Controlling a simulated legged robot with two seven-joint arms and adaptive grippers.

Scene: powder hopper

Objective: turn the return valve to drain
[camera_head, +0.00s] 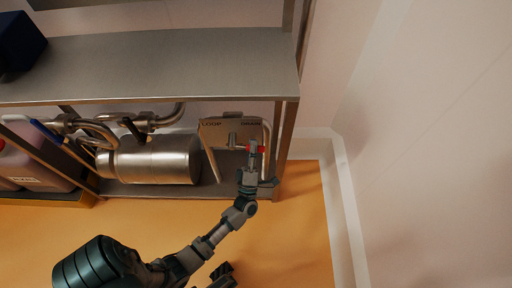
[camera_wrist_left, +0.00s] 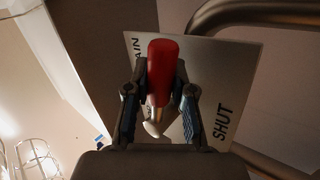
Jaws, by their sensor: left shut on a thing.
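The return valve's red handle (camera_head: 255,149) shows below the word DRAIN, at the right side of a metal label plate (camera_head: 222,130) marked LOOP and DRAIN. My left gripper (camera_head: 253,160) is at the handle. In the left wrist view the red handle (camera_wrist_left: 163,68) stands between the two fingers of my left gripper (camera_wrist_left: 160,95), which is shut on it. Its silver stem (camera_wrist_left: 157,124) shows below the red grip. Behind it, the plate (camera_wrist_left: 205,70) shows the letters AIN at upper left and SHUT at lower right. The valve body is partly hidden.
A steel shelf (camera_head: 160,68) spans above the valve. A steel cylinder (camera_head: 155,160) and pipes lie to its left, with a blue-handled valve (camera_head: 45,130) farther left. A shelf post (camera_head: 287,135) stands close on the right. A dark part of mine (camera_head: 224,273) shows at the bottom edge.

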